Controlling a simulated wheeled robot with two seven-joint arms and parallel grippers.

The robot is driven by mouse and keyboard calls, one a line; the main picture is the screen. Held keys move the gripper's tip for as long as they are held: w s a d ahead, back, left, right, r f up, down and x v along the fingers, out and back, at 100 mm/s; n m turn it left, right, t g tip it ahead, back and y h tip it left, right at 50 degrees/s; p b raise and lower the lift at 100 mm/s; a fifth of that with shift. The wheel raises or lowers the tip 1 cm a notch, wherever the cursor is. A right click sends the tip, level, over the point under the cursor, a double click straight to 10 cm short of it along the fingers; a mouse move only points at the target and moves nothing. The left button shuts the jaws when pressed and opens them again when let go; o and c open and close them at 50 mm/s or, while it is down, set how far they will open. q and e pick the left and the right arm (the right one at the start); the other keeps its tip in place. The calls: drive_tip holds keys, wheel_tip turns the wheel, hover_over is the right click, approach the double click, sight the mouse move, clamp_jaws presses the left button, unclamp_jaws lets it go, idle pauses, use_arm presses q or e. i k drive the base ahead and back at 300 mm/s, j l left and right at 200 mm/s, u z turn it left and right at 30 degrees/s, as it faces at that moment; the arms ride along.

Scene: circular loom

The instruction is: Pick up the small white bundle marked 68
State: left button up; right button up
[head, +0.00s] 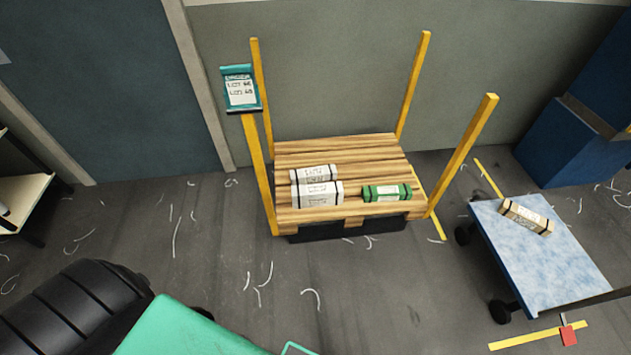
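Two white bundles lie on the wooden pallet (340,150) in the head view, left of its middle. The front white bundle (317,195) looks larger. The rear white bundle (313,172) lies right behind it and is partly hidden by it. Both carry dark print too small to read, so I cannot tell which is marked 68. A green bundle (386,193) with a white label lies to their right, apart from them. Neither of my grippers is in view.
Yellow posts (465,155) rise at the pallet's corners; one bears a teal-framed sign (240,90). A blue-topped cart (545,265) on the right carries a beige bundle (526,217). A teal surface (185,330) fills the bottom left. Floor before the pallet is open, with scattered white scraps.

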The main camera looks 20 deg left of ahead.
sight(318, 174)
drive_tip(key=j+z, duration=0.25)
drive_tip(key=z, duration=0.2)
drive_tip(key=j+z, duration=0.3)
drive_tip(key=z, duration=0.15)
drive_tip(key=j+z, duration=0.3)
drive_tip(key=z, duration=0.2)
